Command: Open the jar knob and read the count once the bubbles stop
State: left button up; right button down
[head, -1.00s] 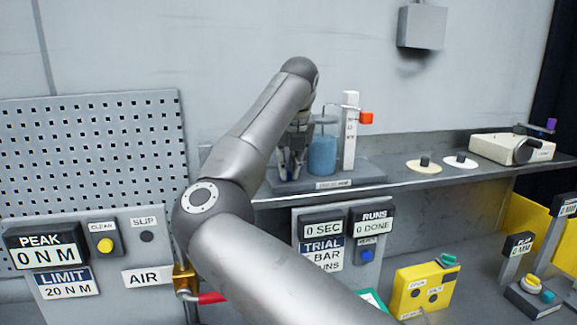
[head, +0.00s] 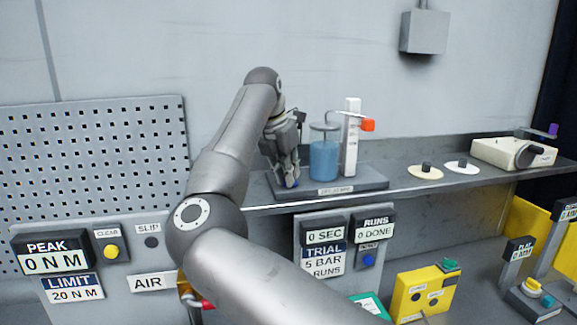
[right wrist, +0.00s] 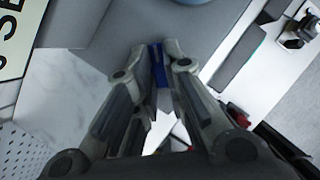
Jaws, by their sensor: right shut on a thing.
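The clear jar of blue liquid (head: 324,160) stands on a grey base (head: 366,181) on the shelf. A white upright (head: 351,140) with a red-orange piece (head: 368,125) stands beside it. My right gripper (head: 288,182) reaches down to the left end of the base, left of the jar. It is shut on a blue knob (head: 293,183). In the right wrist view, the blue knob (right wrist: 157,58) sits between the fingertips (right wrist: 160,50). The fingers hide part of the knob. I cannot make out bubbles or read a count on the upright. My left gripper is out of view.
Two discs with dark knobs, one cream (head: 425,173) and one white (head: 462,167), and a cream device (head: 511,152) sit further right on the shelf. Below are the trial panel (head: 323,260) and a yellow box (head: 425,290). A pegboard (head: 90,150) is at left.

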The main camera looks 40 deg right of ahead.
jog(key=m+p, duration=0.1)
jog(key=m+g+p, duration=0.1)
jog(key=m, duration=0.1)
jog(key=m+p, duration=0.1)
jog(key=shift+w+r+m+g+p, duration=0.1)
jog(key=shift+w+m+g+p, duration=0.2)
jog(key=shift+g+p, duration=0.1)
jog(key=shift+m+g+p, duration=0.4)
jog(key=shift+m+p, duration=0.15)
jog(key=shift+m, duration=0.45)
jog(key=shift+w+f+m+g, duration=0.1)
jog(key=shift+f+m+g, duration=0.15)
jog(key=shift+m, duration=0.65)
jog(key=shift+y, duration=0.3)
jog(key=c, duration=1.5)
grip_release()
jog(key=shift+w+r, duration=0.1)
